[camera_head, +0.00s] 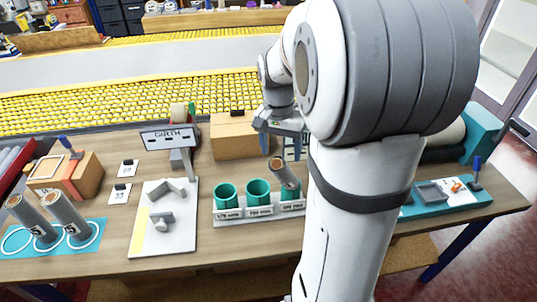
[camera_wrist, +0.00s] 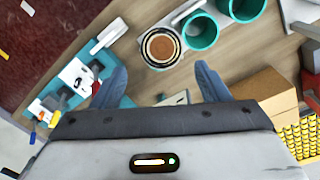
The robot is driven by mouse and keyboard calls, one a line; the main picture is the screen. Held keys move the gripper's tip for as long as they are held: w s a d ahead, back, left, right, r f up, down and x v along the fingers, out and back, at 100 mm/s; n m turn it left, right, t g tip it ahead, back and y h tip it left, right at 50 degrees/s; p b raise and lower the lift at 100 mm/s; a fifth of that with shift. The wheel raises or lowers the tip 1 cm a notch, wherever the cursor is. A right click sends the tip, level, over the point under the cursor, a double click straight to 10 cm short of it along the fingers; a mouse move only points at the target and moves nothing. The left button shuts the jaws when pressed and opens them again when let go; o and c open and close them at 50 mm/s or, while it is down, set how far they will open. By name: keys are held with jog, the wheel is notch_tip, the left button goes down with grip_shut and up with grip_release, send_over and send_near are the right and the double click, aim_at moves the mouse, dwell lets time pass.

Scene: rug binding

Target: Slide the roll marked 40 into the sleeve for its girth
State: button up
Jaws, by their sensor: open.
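My gripper (camera_head: 281,150) is open and empty above the right end of the sleeve rack (camera_head: 230,220). A grey roll (camera_head: 288,178) stands in the right-hand green sleeve (camera_head: 292,206), its top leaning left in the head view. Its brown ring end (camera_wrist: 162,47) lies just beyond my spread fingertips (camera_wrist: 161,68) in the wrist view, with no finger touching it. The left sleeve (camera_head: 226,197) and middle sleeve (camera_head: 258,193) look empty. Two more grey rolls (camera_head: 30,220) (camera_head: 68,216) stand on a blue mat at far left. Their marks are too small to read.
A white board with grey blocks (camera_head: 138,232) lies between the mat and the rack. A teal tray (camera_head: 450,197) is at right. Bare table lies before the rack.

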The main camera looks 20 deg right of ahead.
jog(key=p, duration=0.1)
send_over(284, 184)
notch_tip(284, 184, down, 8)
jog(key=shift+w+a+r, duration=0.1)
jog(key=shift+r, duration=0.05)
jog(key=shift+c, duration=0.3)
jog(key=c, duration=1.1)
